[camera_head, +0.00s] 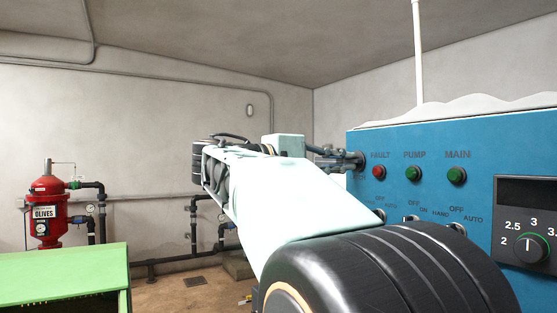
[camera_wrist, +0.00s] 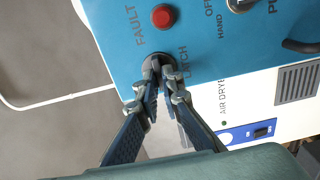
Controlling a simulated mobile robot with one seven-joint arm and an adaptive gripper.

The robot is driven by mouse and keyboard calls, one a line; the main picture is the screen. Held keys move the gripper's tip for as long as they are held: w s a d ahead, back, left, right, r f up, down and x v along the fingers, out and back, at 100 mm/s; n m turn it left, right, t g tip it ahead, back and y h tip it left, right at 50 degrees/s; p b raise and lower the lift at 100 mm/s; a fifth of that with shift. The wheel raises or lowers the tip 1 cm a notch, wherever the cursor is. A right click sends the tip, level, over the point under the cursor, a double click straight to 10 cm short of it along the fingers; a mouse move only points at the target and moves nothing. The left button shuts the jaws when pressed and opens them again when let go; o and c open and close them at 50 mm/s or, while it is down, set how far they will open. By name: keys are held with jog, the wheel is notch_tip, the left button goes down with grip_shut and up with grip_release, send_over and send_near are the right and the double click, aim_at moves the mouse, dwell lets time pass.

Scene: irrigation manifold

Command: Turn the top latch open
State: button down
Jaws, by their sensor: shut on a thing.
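The top latch shows in the wrist view as a dark round knob (camera_wrist: 156,59) on the blue panel, beside lettering that ends in "TCH" and near the red FAULT light. My gripper (camera_wrist: 160,78) is shut on it, with a fingertip on each side. The fingertips cover much of the latch, so I cannot tell its turn angle. In the head view my gripper (camera_head: 344,160) reaches the left edge of the blue panel (camera_head: 400,145), left of the FAULT light.
The panel carries the red FAULT light (camera_head: 378,172), green PUMP light (camera_head: 413,173), green MAIN light (camera_head: 456,176), several switches and a dial (camera_head: 531,247). A green bin (camera_head: 65,265) and red tank (camera_head: 46,212) stand at left. My arm hides the panel's lower left.

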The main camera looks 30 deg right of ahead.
dwell(0.4)
jog(key=c, duration=2.1)
grip_release()
jog(key=s+a, duration=0.1)
jog(key=a, duration=1.1)
